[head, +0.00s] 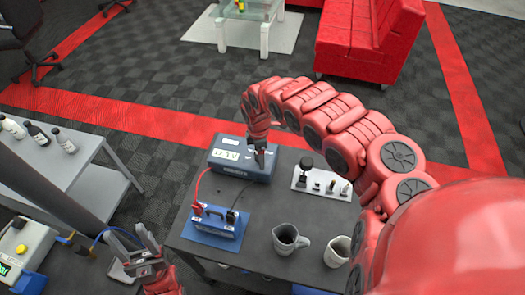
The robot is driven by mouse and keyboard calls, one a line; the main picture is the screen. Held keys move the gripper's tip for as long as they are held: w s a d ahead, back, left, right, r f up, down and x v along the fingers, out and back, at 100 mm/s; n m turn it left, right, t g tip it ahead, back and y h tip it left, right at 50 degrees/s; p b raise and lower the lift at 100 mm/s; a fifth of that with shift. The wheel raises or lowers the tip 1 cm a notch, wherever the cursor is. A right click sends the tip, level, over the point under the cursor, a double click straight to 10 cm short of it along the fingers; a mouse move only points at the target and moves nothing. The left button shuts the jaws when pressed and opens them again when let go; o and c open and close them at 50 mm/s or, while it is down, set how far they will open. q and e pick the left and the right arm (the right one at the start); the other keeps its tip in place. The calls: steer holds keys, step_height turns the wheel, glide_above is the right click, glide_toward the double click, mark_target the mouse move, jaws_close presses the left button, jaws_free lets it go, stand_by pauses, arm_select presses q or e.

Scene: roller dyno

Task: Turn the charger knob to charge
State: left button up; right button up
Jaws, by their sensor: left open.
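The charger (229,166) is a blue-grey box with a small display, standing at the back of the dark table. A red lead and a black lead run from it to a blue battery (217,229) in front. My right arm arches over from the right, and its gripper (260,158) points down at the right part of the charger's top. The charger knob is not clearly visible; the gripper covers that area. I cannot tell whether the right gripper touches it or is shut. My left gripper (130,237) is open and empty, left of the table.
A white panel (322,183) with a black knob and small fittings lies right of the charger. A grey shelf (95,178) with bottles is at left.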

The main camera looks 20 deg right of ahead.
steer(key=shift+w+d, duration=0.2)
steer(key=shift+w+d+r, duration=0.15)
steer(key=shift+r, duration=0.2)
step_height(320, 180, up, 17)
steer(key=b, duration=0.4)
steer(key=shift+a+f, duration=0.2)
steer(key=shift+a, duration=0.1)
